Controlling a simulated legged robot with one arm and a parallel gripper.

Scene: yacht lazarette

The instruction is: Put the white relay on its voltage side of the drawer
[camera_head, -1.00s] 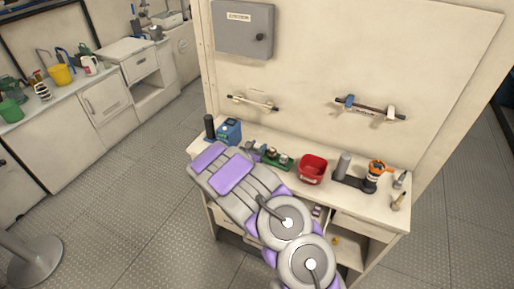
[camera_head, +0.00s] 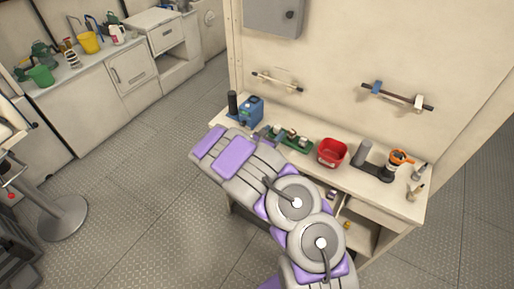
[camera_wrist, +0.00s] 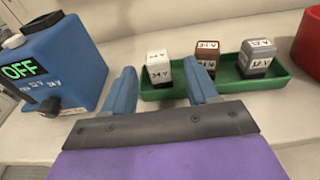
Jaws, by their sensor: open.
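The white relay shows between and beyond the fingertips, not held. The green tray also shows on the bench in the head view (camera_head: 298,143). An opening below the bench top is mostly hidden by my arm, so the drawer's sides cannot be made out.
A blue box (camera_wrist: 52,65) with an OFF display stands left of the tray. A red bin (camera_head: 332,152) stands right of it. Farther right are a dark stand (camera_head: 374,168) and an orange-topped item (camera_head: 400,158).

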